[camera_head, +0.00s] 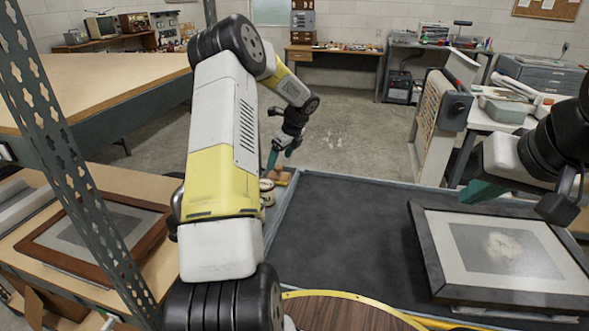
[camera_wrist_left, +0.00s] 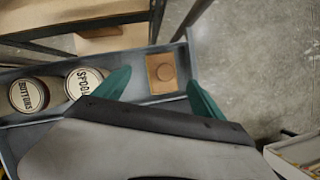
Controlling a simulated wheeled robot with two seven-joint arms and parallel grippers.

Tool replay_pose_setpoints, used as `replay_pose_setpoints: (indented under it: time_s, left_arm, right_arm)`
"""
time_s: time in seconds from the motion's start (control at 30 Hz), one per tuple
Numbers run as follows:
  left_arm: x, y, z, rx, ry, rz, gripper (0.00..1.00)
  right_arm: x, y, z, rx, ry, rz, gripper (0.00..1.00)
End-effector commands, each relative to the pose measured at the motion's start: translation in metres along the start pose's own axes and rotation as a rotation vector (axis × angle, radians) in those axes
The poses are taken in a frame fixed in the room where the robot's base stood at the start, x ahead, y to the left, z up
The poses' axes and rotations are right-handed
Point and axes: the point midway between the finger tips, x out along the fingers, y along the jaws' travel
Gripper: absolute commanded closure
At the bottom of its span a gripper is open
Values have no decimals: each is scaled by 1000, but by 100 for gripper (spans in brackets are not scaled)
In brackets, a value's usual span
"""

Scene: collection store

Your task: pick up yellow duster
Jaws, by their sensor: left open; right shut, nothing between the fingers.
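A small tan-yellow block with a round knob on top (camera_wrist_left: 160,72), which looks like the yellow duster, sits in a narrow grey tray. In the head view the block (camera_head: 283,179) shows just below my left gripper (camera_head: 280,158). In the left wrist view my left gripper (camera_wrist_left: 162,92) is open, its teal fingertips on either side of the block in the picture. Whether they touch it or hang above it I cannot tell. My right gripper (camera_head: 482,190) is shut and empty over the right side of the dark table, near a framed picture.
Two lidded jars (camera_wrist_left: 84,82) (camera_wrist_left: 28,95) stand in the same tray, close to the left finger. The dark tabletop (camera_head: 340,215) is clear in the middle. A black-framed picture (camera_head: 433,262) lies on its right. A perforated metal post (camera_head: 75,160) rises at the left.

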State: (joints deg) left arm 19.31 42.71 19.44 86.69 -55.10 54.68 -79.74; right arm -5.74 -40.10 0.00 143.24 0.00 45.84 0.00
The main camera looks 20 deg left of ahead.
Motion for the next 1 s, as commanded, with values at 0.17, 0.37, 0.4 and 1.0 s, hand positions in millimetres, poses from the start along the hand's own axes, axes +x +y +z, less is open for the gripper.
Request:
replay_pose_setpoints:
  time_s: [0.17,0.37,0.4,1.0]
  left_arm:
    - [22,-2,1,32,-1,7,20]
    - [44,-2,0,31,0,7,20]
    - [49,-3,0,31,-1,7,20]
    - [88,-4,1,29,-2,4,30]
  right_arm:
    - [0,0,0,0,0,0,100]
    - [0,0,0,0,0,0,100]
    - [0,0,0,0,0,0,100]
    - [0,0,0,0,0,0,100]
